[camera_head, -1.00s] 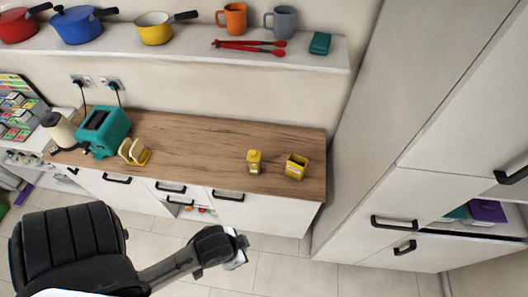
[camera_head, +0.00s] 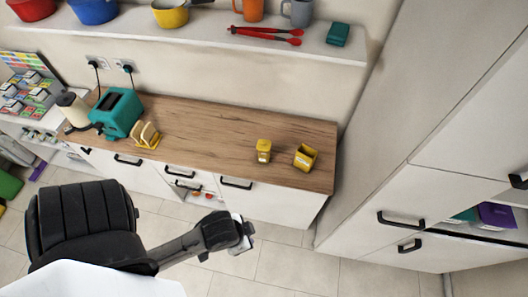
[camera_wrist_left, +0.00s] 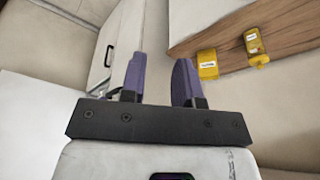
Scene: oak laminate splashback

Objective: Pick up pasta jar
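A small jar with a yellow lid and a pale label (camera_head: 263,150), which looks like the pasta jar, stands upright on the right part of the wooden counter. It also shows in the left wrist view (camera_wrist_left: 254,45) at the upper right. A yellow open-topped tin (camera_head: 305,157) stands beside it, and also shows in the wrist view (camera_wrist_left: 207,63). My left gripper (camera_head: 246,234) is in front of the counter, apart from the jar. In the wrist view its two purple fingers (camera_wrist_left: 160,65) are spread with nothing between them. My right gripper is not in view.
The wooden counter (camera_head: 210,134) has bare space left of the jar. A teal toaster (camera_head: 118,111) and a yellow toast rack (camera_head: 146,134) stand at its left. A shelf (camera_head: 210,35) with pans and mugs runs above. Tall cupboards (camera_head: 400,130) flank the right end.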

